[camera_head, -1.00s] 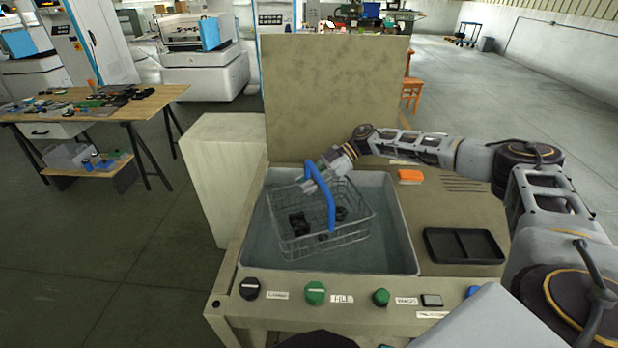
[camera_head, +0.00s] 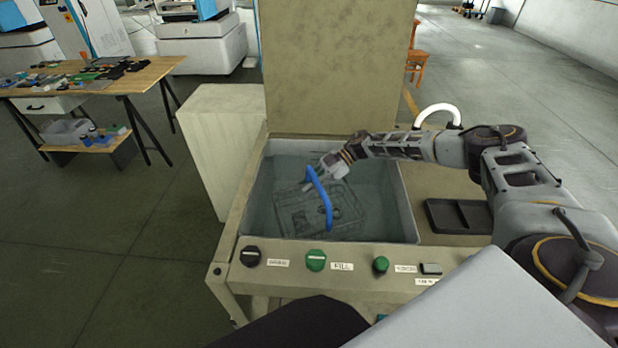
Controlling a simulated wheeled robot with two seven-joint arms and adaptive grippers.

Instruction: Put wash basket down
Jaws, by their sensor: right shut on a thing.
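The wash basket (camera_head: 295,212) is a wire basket with a blue arched handle (camera_head: 322,200). It is down inside the wash tank (camera_head: 408,205), looking dim and blurred as if under liquid, with dark parts in it hard to make out. The handle stands up above it. My right gripper (camera_head: 312,182) is shut on the upper part of the blue handle, reaching in from the right over the tank. Whether the basket touches the tank floor cannot be told. My left gripper is not in view.
The tank's raised lid (camera_head: 340,65) stands behind it. A black tray (camera_head: 459,215) lies right of the tank. A wooden table (camera_head: 90,85) stands left.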

